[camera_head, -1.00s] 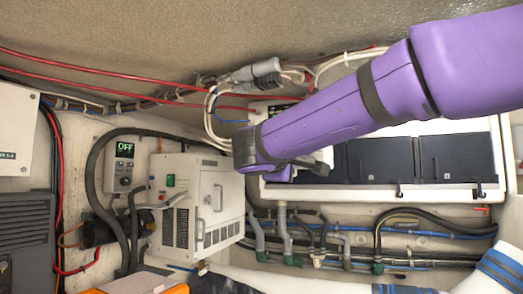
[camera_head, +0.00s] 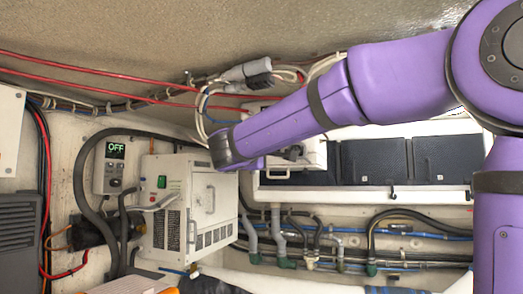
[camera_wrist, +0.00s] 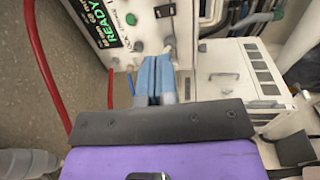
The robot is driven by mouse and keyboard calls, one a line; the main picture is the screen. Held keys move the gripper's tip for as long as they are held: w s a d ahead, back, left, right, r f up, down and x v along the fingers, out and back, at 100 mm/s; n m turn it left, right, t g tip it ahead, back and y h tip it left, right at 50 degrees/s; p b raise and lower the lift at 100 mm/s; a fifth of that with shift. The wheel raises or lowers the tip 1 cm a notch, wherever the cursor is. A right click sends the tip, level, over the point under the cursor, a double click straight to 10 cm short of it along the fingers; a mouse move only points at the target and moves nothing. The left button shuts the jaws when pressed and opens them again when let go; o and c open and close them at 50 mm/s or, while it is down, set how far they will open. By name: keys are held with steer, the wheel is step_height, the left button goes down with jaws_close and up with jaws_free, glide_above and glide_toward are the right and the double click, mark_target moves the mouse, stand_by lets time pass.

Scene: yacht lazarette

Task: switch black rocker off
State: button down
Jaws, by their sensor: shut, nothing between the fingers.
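My gripper (camera_wrist: 155,95) shows in the wrist view with its two blue fingers together and nothing between them. The fingers point at a light panel with a green-lit READY display (camera_wrist: 105,22), green round buttons and a small black part (camera_wrist: 164,10) that may be the black rocker; its position cannot be read. In the head view, a white box (camera_head: 208,205) has a green element (camera_head: 161,181) on its front. Contact cannot be judged.
A grey control unit (camera_head: 114,160) with a lit OFF display hangs left of the box. Black hoses curve around it. Red cables (camera_head: 100,82) run above, and pipes (camera_head: 330,240) run to the right. A red cable (camera_wrist: 45,70) passes left of my fingers.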

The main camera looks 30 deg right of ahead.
steer(key=x, duration=1.1)
steer(key=shift+d+r, duration=0.3)
steer(key=shift+r, duration=0.2)
